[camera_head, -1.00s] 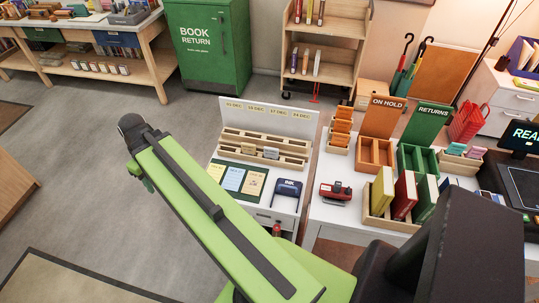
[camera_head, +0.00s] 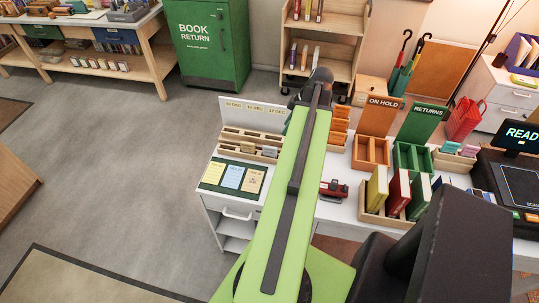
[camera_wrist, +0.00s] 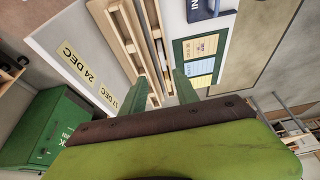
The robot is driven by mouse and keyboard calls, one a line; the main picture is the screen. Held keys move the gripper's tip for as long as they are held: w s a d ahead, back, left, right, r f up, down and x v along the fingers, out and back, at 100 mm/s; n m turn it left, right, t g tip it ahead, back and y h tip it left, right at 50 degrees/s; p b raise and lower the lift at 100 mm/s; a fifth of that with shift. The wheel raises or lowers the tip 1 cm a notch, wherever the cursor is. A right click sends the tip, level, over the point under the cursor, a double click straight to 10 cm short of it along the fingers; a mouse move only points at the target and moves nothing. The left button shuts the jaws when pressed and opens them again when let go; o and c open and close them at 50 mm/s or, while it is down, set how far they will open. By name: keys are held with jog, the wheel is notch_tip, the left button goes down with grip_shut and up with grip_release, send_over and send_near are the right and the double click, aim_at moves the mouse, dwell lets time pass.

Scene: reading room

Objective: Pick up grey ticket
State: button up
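A wooden ticket rack (camera_head: 240,137) stands at the back of the white desk, with a small beige ticket (camera_head: 249,149) and a small grey ticket (camera_head: 270,152) in its front row. My arm stretches over the desk just right of the grey ticket and hides the rack's right end. In the wrist view my gripper (camera_wrist: 160,92) has its two green fingers apart, with nothing clearly held between them. The rack (camera_wrist: 130,38) runs down from the top of that view toward the fingers. I cannot make out the grey ticket there.
Coloured cards lie on a green mat (camera_head: 212,174) in front of the rack. A date board (camera_wrist: 76,62) stands behind it. Right of my arm are a red stamp (camera_head: 334,190), a book crate (camera_head: 371,212) and the wooden ON HOLD box (camera_head: 361,153).

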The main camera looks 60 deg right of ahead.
aim_at(270, 150)
jog(key=b+x, duration=1)
jog(key=x, duration=0.2)
jog(key=shift+s+f+b, duration=0.1)
jog(key=shift+s+b, duration=0.1)
jog(key=shift+b, duration=0.1)
jog(key=shift+w, duration=0.15)
jog(key=b+x, duration=0.5)
jog(key=shift+a+f, duration=0.15)
jog(key=shift+a, duration=0.1)
jog(key=shift+r, duration=0.2)
jog(key=shift+c, duration=0.5)
grip_shut()
